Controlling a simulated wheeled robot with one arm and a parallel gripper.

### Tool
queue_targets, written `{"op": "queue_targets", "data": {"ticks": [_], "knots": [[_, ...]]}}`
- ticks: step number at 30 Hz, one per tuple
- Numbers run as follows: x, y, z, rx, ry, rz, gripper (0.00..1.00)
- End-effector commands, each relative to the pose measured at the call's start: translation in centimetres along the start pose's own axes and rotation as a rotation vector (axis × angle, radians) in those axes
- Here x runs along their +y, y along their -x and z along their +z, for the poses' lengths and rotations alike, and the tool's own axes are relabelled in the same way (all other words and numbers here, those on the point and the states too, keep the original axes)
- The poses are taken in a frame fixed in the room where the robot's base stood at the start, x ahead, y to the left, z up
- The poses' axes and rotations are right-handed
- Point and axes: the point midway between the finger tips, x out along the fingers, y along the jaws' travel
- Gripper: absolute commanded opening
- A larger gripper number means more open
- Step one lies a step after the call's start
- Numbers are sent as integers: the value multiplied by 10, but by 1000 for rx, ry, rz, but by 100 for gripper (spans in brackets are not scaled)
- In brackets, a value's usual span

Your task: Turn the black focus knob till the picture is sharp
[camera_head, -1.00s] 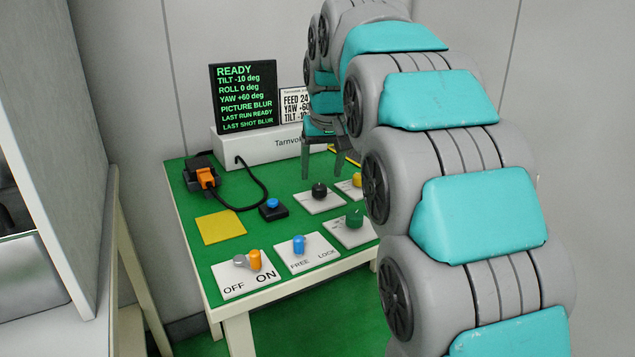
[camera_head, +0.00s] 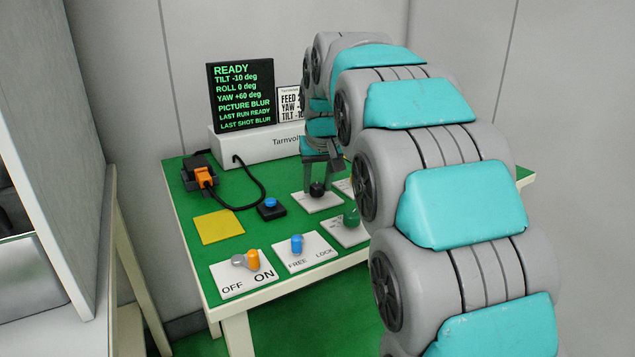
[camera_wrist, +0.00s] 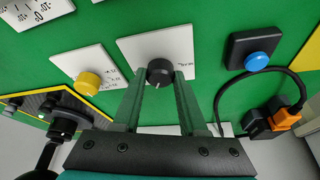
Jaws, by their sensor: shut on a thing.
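The black focus knob (camera_head: 317,190) stands on a white plate (camera_head: 330,203) on the green table, and it also shows in the wrist view (camera_wrist: 160,72). My gripper (camera_head: 321,182) reaches down to it from behind. In the wrist view its two fingers (camera_wrist: 160,80) lie on either side of the knob, shut on it. A pale pointer line shows on the knob's face. The black screen (camera_head: 241,96) reads READY, TILT -10 deg, ROLL 0 deg, YAW +60 deg, PICTURE BLUR, LAST RUN READY, LAST SHOT BLUR.
A blue button (camera_head: 270,202), an orange plug (camera_head: 203,177) with black cable, a blue FREE/LOCK switch (camera_head: 297,243) and an orange OFF/ON switch (camera_head: 252,260) lie left and in front. My arm hides the right side.

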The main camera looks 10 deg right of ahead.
Motion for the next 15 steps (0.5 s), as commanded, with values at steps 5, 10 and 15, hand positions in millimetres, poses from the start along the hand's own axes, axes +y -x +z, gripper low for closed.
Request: {"op": "queue_targets", "data": {"ticks": [5,10,15], "knots": [[0,0,0,0,0,0,9],[0,0,0,0,0,0,0],[0,0,0,0,5,-2,0]]}}
